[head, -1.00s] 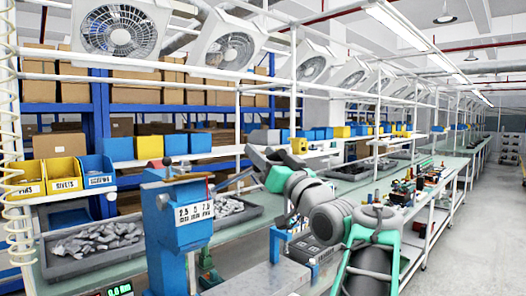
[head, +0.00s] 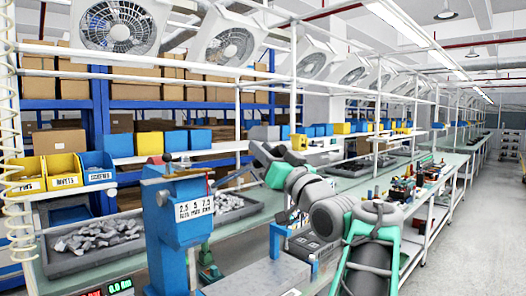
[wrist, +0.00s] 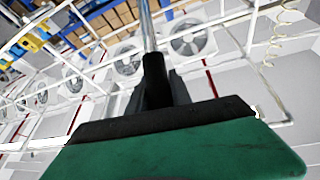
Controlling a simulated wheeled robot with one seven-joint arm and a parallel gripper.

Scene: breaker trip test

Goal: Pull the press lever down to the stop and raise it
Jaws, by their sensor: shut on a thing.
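The blue press (head: 170,225) stands at the left centre of the head view, with a white label plate (head: 193,208) on its side. In the wrist view, the lever (wrist: 146,28) is a silver rod ending in a black grip (wrist: 156,78). My gripper (wrist: 160,92) is shut on that grip, its dark fingers on either side. The rod runs up and away from it in that view. In the head view, my arm reaches in from the lower right towards the press; the fingers and the hold on the grip cannot be made out there.
A grey tray (head: 55,262) of metal parts lies left of the press. Yellow and blue bins (head: 64,170) stand behind it. A digital readout (head: 119,286) is at the bottom left. A grey block (head: 260,278) is in front. The aisle (head: 465,230) at right is clear.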

